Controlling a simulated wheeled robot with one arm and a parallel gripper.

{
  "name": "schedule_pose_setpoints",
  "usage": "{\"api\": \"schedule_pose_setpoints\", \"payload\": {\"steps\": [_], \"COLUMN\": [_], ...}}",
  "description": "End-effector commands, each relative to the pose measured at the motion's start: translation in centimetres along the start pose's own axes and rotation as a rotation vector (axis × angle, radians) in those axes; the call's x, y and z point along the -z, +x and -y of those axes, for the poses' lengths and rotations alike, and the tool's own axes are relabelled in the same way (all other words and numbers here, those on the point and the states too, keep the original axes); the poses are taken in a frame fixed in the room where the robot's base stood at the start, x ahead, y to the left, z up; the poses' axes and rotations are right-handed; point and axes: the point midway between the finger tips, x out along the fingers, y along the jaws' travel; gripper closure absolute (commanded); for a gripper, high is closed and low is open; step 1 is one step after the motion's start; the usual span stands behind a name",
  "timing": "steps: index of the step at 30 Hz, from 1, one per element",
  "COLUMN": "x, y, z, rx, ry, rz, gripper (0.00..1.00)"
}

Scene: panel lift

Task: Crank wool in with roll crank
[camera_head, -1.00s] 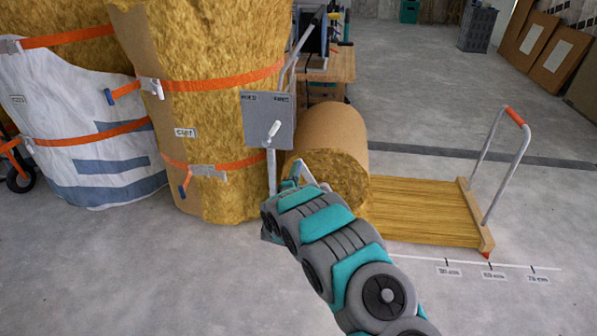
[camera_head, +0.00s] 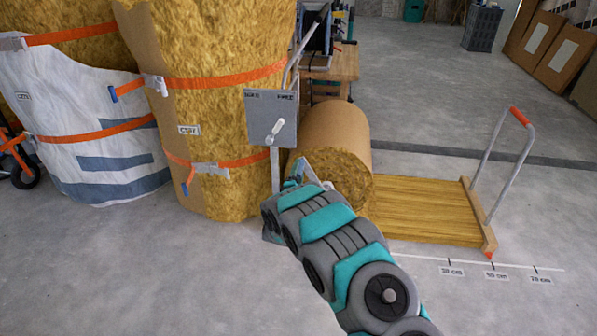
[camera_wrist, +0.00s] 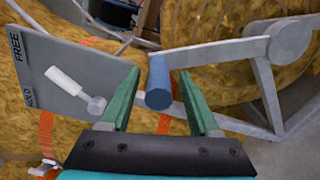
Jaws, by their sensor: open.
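The wool roll (camera_head: 343,178) with a brown backing lies on its side, a flat length of wool (camera_head: 424,210) stretching right from it. In the wrist view, the roll crank is a grey arm (camera_wrist: 215,53) running from a round hub at the right to a blue handle (camera_wrist: 158,88). My gripper (camera_wrist: 160,73) is open, with one green finger on each side of the blue handle; whether either touches it I cannot tell. In the head view my gripper (camera_head: 304,172) is in front of the roll's left end, where my arm hides the crank.
A grey plate (camera_head: 269,117) marked FREE and HOLD carries a white lever (camera_wrist: 70,84), close to my left finger. Tall strapped wool bales (camera_head: 214,110) stand left. The front floor is clear.

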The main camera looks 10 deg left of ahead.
Motion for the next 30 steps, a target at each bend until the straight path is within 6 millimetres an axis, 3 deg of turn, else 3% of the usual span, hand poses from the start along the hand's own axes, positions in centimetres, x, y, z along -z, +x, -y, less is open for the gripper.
{"api": "schedule_pose_setpoints", "payload": {"steps": [15, 30], "x": [0.2, 0.1], "y": [-6.4, -7.0], "z": [0.0, 0.1], "rx": [-0.001, -0.001], "ry": [-0.001, 0.013], "rz": [-0.002, -0.001], "gripper": [0.38, 0.38]}}
